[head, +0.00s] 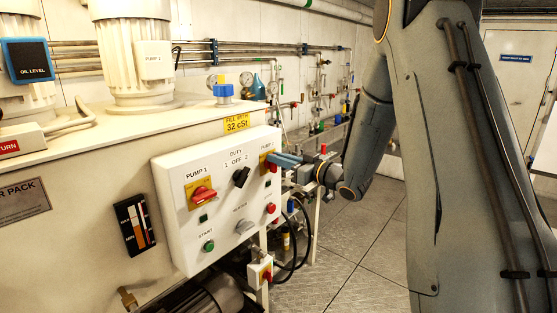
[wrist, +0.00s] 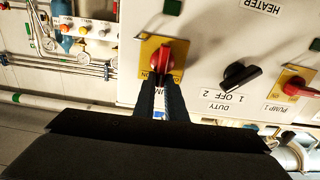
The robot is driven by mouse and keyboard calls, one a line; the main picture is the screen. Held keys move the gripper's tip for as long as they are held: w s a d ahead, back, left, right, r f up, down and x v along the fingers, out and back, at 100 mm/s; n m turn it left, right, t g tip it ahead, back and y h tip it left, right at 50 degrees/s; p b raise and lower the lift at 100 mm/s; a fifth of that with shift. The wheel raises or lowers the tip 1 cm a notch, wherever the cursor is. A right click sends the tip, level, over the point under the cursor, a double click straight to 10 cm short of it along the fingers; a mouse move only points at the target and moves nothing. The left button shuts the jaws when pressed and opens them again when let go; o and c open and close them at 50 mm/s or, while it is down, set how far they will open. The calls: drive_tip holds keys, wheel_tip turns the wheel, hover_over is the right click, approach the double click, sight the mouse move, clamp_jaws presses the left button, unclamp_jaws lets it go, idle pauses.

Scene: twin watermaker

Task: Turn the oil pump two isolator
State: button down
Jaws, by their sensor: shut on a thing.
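The pump two isolator (wrist: 166,52) is a red rotary handle on a yellow plate (wrist: 150,48), seen upside down in the wrist view. My gripper (wrist: 162,84) is shut on this red handle, with its two dark fingers at the handle's near end. In the head view my gripper (head: 281,159) reaches in from the right to the panel's upper right corner. There its fingers hide most of the handle, and part of the yellow plate (head: 264,167) shows. The handle stands roughly upright in the wrist view; its exact angle and the plate's lettering are partly covered.
Pipes and gauges (head: 246,79) line the wall behind.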

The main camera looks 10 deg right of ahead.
drive_tip(key=n+b, duration=0.3)
drive_tip(key=a+n+b, duration=0.1)
drive_tip(key=n+b, duration=0.1)
drive_tip(key=b, duration=0.1)
drive_tip(key=s+f+n+b, duration=0.1)
drive_tip(key=n+b, duration=0.1)
drive_tip(key=n, duration=0.1)
drive_tip(key=shift+a+n+b, duration=0.2)
drive_tip(key=shift+n+b, duration=0.1)
drive_tip(key=shift+b, duration=0.1)
drive_tip(key=n+b, duration=0.2)
drive_tip(key=b, duration=0.1)
drive_tip(key=f+n+b, duration=0.1)
drive_tip(key=n+b, duration=0.1)
drive_tip(key=shift+s+a+n+b, duration=0.1)
drive_tip(key=shift+a+n+b, duration=0.1)
drive_tip(key=shift+n+b, duration=0.15)
drive_tip(key=n+b, duration=0.2)
drive_tip(key=b, duration=0.1)
drive_tip(key=n+b, duration=0.2)
drive_tip(key=b, duration=0.1)
drive_tip(key=shift+s+a+f, duration=0.1)
drive_tip(key=shift+s+f, duration=0.05)
drive_tip(key=shift+f, duration=0.2)
drive_tip(key=shift+n, duration=0.35)
drive_tip(key=c, duration=1.8)
unclamp_jaws()
